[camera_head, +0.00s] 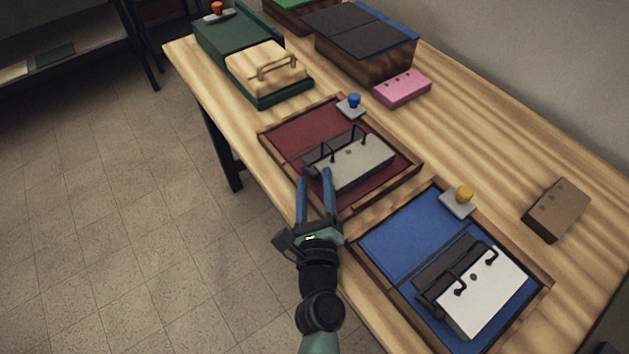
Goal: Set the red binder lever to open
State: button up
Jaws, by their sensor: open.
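The red binder (305,135) lies open in a wooden frame at the middle of the table. A light block with dark holes (355,163) and black arched wire rings lies over its nearer right part. A small grey plate with a blue knob (354,101) sits at its far corner; I cannot tell which part is the lever or how it is set. My gripper (314,177) is open and empty, its two blue fingers apart. In the picture the fingers are over the front left edge of the red binder, just left of the block. I cannot tell whether they touch anything.
A blue binder (408,232) with a yellow knob (464,194) lies at the near right. A green case (225,52) and a dark box (362,40) stand behind. A pink block (403,88) and a brown block (557,210) lie on the wooden table (490,130).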

jog(key=shift+w, duration=0.15)
grip_shut()
dwell(0.4)
jog(key=shift+r+p, duration=0.15)
jog(key=shift+p, duration=0.55)
